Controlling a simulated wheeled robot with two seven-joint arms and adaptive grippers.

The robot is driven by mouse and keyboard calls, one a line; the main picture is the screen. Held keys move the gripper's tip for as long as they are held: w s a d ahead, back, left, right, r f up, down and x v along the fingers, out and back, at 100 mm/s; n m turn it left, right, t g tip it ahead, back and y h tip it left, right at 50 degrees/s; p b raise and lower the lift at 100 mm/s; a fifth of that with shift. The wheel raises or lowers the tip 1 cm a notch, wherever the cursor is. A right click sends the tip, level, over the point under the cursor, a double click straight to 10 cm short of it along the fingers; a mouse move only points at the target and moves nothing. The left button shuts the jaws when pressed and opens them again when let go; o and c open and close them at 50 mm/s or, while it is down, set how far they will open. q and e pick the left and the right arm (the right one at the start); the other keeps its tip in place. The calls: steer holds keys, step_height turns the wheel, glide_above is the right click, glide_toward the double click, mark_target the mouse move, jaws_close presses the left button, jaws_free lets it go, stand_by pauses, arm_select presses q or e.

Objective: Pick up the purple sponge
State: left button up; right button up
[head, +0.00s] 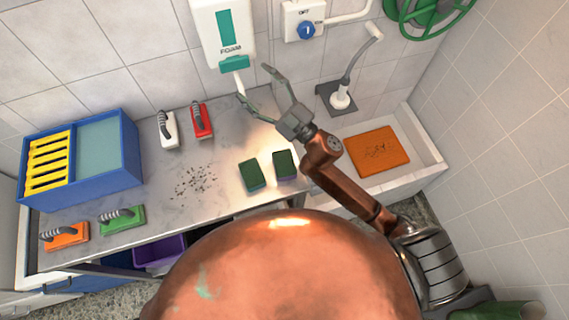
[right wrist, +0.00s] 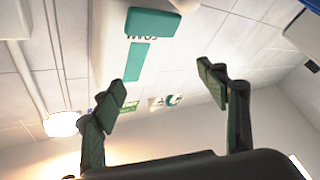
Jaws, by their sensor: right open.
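Two sponges with dark green tops lie side by side on the grey counter in the head view. The right one (head: 285,164) shows a dark purplish lower edge, and the left one (head: 251,175) a bluish edge. Their green tops hide most of the body colour. My right gripper (head: 254,84) is open and empty, raised above the sponges in the picture near the foam dispenser. In the right wrist view my right gripper (right wrist: 158,86) has its fingers spread with nothing between them. No sponge shows there. My left gripper is not in view.
A blue bin (head: 105,180) with a yellow rack stands at left. Red (head: 201,121), white (head: 168,131), green (head: 122,217) and orange (head: 66,236) handled brushes lie on the counter. The foam dispenser (head: 224,28) hangs behind my gripper. An orange mat (head: 378,150) lies in the basin at right. Dark crumbs (head: 195,182) dot the mid-counter.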

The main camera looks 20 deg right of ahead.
steer(key=s+a+r+n+g+y, duration=0.5)
steer(key=a+n+y, duration=0.2)
steer(key=a, duration=0.1)
steer(key=s+a+f+n+g, duration=0.2)
steer(key=s+a+n+g, duration=0.8)
steer(key=s+n+g, duration=0.15)
steer(key=n+g+h, duration=0.3)
steer(key=n+h, duration=0.1)
steer(key=h, duration=1.1)
glide_above(284, 163)
steer(key=s+a, duration=0.4)
steer(key=a, duration=0.5)
step_height(284, 163, down, 19)
steer(key=shift+w+d, duration=0.1)
steer(key=shift+d, duration=0.05)
steer(key=w+d+h, duration=0.1)
steer(key=d, duration=0.1)
steer(key=w+d+t+h, duration=0.1)
steer(key=d, duration=0.2)
steer(key=w+d+m+h, duration=0.1)
steer(key=w+d+h, duration=0.1)
steer(key=d, duration=0.1)
steer(key=shift+d+t, duration=0.2)
steer(key=shift+t, duration=0.05)
steer(key=shift+w+d+f, duration=0.1)
steer(key=shift+d+f, duration=0.05)
steer(key=shift+f, duration=0.45)
steer(key=shift+d+f, duration=0.15)
steer(key=shift+f, duration=3.15)
steer(key=shift+a, duration=0.1)
